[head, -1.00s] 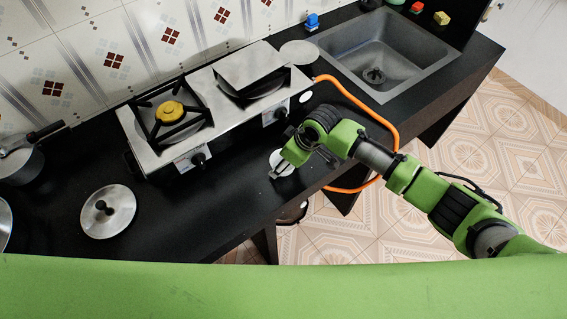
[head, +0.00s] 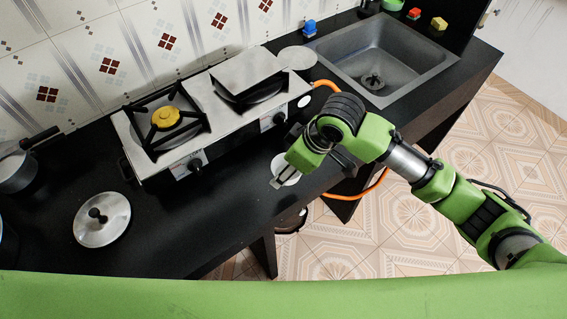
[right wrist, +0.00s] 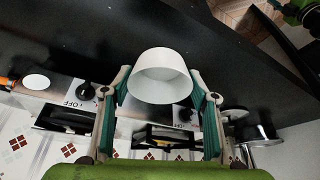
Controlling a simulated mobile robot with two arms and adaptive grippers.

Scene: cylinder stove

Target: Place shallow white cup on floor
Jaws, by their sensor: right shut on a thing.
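The shallow white cup (right wrist: 160,78) is between the fingers of my right gripper (right wrist: 160,100) in the right wrist view. The gripper is shut on it. In the head view the cup (head: 287,172) shows partly behind my right gripper (head: 278,183), over the front part of the black counter. The gap between cup and counter is hard to judge. The tiled floor (head: 430,235) lies in front of the counter, at the lower right. My left gripper is not in view.
A stove (head: 205,118) with a yellow-capped burner (head: 165,117) stands on the counter (head: 200,220). A lid (head: 102,218) lies at left, and a sink (head: 375,60) is at upper right. An orange hose (head: 375,185) hangs near my right arm. The floor at right is clear.

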